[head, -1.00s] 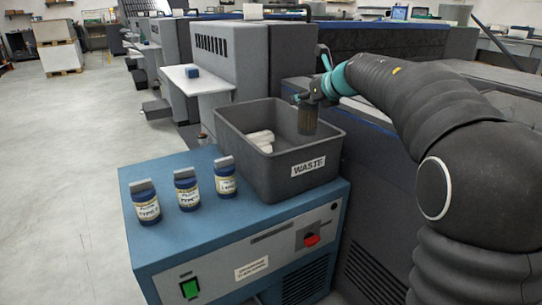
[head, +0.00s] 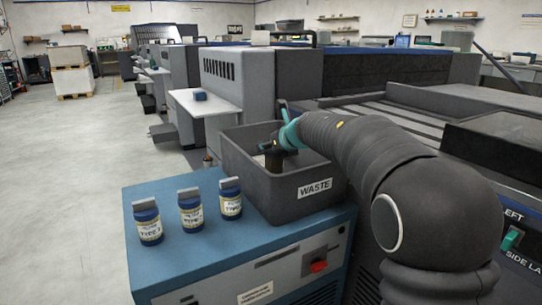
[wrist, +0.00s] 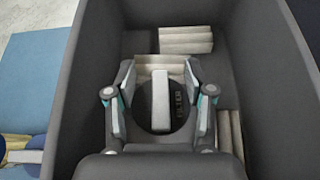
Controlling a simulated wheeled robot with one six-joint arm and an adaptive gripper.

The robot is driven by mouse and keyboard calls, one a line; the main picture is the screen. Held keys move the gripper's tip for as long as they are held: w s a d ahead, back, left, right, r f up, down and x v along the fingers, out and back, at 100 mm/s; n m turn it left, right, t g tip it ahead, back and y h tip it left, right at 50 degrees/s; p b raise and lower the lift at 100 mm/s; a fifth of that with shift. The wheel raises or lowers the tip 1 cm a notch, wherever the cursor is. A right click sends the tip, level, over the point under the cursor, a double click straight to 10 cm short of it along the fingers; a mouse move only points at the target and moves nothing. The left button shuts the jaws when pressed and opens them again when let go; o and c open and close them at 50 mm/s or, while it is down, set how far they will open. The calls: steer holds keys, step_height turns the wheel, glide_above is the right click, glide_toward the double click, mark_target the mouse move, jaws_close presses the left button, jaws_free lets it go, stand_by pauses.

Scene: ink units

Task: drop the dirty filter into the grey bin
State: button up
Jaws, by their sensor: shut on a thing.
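The grey bin (head: 262,190), labelled WASTE, stands on the blue cabinet. My gripper (head: 274,148) is inside the bin's opening, below the rim at the back. It is shut on the dirty filter (head: 275,161), a dark brownish cylinder, mostly hidden by my arm and the bin wall. In the wrist view the filter's round dark cap (wrist: 180,105) reads FILTER and carries a pale bar. The finger pads of my gripper (wrist: 158,95) are on both sides of it. The bin's walls (wrist: 78,70) surround it. I cannot tell whether the filter touches the bin floor.
Pale pleated pieces (wrist: 187,40) lie in the bin, and more show at the right (wrist: 228,130). Several blue labelled bottles (head: 191,210) stand on the blue cabinet (head: 190,262), left of the bin. Grey machines stand behind and to the right.

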mark_target(271, 155)
steer(key=shift+f, duration=1)
steer(key=shift+b, duration=0.3)
steer(key=shift+f, duration=0.4)
steer(key=shift+f, duration=0.25)
steer(key=o, duration=1.2)
steer(key=shift+o, duration=0.2)
steer(key=shift+r, duration=0.1)
steer(key=shift+r, duration=0.35)
steer(key=p+v, duration=0.1)
steer(key=v, duration=1.1)
steer(key=shift+r, duration=0.15)
